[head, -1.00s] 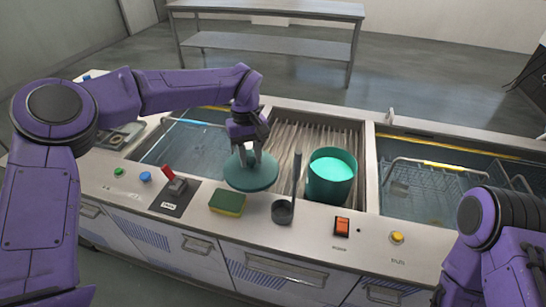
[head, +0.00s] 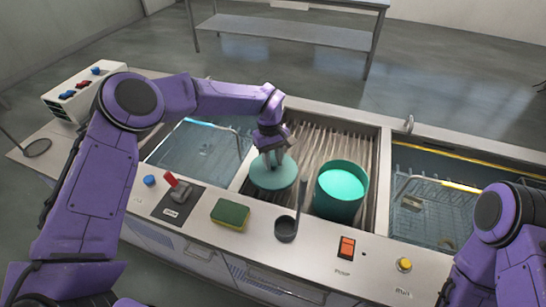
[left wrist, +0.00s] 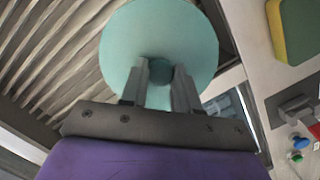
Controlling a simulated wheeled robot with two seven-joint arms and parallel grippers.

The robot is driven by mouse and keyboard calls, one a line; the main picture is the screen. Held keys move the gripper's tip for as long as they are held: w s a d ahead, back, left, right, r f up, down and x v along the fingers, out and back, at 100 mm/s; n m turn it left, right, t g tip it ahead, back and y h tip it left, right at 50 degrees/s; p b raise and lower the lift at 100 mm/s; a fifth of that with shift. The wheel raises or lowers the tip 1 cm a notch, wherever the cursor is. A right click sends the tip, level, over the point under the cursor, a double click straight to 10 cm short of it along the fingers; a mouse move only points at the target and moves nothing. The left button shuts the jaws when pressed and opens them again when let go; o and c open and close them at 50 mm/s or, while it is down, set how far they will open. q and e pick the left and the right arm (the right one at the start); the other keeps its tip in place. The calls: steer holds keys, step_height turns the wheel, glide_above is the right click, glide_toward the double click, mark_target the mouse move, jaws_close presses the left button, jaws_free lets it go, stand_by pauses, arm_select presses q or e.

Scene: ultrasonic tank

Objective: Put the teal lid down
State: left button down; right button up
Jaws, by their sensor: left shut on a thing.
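The teal lid (head: 273,177) is a round disc with a knob, seen over the left part of the ribbed drain area in the head view. My left gripper (head: 270,158) is shut on its knob from above. In the left wrist view the lid (left wrist: 150,35) fills the top middle, with both fingers (left wrist: 160,80) against the knob. I cannot tell whether the lid touches the ribs or hangs just above them. A teal pot (head: 340,200) with bright teal contents stands open to the right of the lid. Of my right arm only a purple part shows; its gripper is out of view.
A red-lever switch (head: 180,190) is at the left. Tanks flank the ribbed area (head: 325,140); the right tank (head: 425,215) holds a wire basket. Bare ribs lie behind the pot.

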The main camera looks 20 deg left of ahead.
arm_select(q)
steer(key=shift+w+f, duration=0.15)
steer(key=shift+w, duration=0.05)
steer(key=shift+s, duration=0.6)
steer(key=shift+w+f+b, duration=0.3)
steer(key=shift+f+b, duration=0.05)
steer(key=shift+f, duration=0.05)
steer(key=c, duration=1.2)
jaws_free()
steer(key=o, duration=0.4)
steer(key=shift+r, duration=0.1)
steer(key=shift+s, duration=0.15)
steer(key=shift+r, duration=0.1)
